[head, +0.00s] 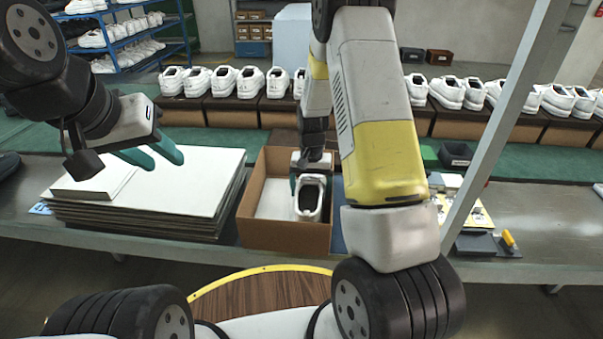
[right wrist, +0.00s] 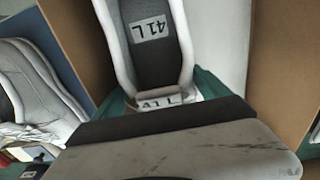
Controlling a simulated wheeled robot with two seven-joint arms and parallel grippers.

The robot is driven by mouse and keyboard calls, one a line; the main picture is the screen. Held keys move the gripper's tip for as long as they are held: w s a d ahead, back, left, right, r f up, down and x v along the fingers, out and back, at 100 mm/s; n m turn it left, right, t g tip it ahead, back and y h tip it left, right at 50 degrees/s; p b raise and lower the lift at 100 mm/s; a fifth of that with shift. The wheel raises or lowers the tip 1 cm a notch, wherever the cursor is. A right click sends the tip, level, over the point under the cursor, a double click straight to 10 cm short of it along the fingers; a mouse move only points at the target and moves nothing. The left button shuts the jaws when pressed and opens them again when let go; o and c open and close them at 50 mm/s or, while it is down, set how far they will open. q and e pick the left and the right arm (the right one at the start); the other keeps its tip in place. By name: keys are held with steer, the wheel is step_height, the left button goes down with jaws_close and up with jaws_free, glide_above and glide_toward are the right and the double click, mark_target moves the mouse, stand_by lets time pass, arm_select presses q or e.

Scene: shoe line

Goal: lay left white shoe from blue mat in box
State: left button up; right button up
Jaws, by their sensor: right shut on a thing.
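The left white shoe (head: 309,199) is in the right part of the open brown box (head: 245,213), toe hidden. In the right wrist view the shoe (right wrist: 183,47) shows "41 L" labels and sits between the cardboard walls. My right gripper (head: 311,181) is shut on its heel end; its green fingers flank the shoe in the right wrist view (right wrist: 158,97). I cannot tell whether the sole touches the box floor. The blue mat (head: 338,215) is mostly hidden behind my right arm. My left gripper (head: 165,160) is open and empty above the cardboard stack.
Flat white-topped cardboard sheets (head: 190,185) are stacked left of the box. Another white shoe (right wrist: 35,95) lies outside the box wall. Rows of white shoes on brown boxes (head: 235,112) line the back. Small trays and a yellow-handled item (head: 508,239) are at right.

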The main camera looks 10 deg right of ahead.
steer(key=shift+f, duration=0.55)
steer(key=o, duration=1.6)
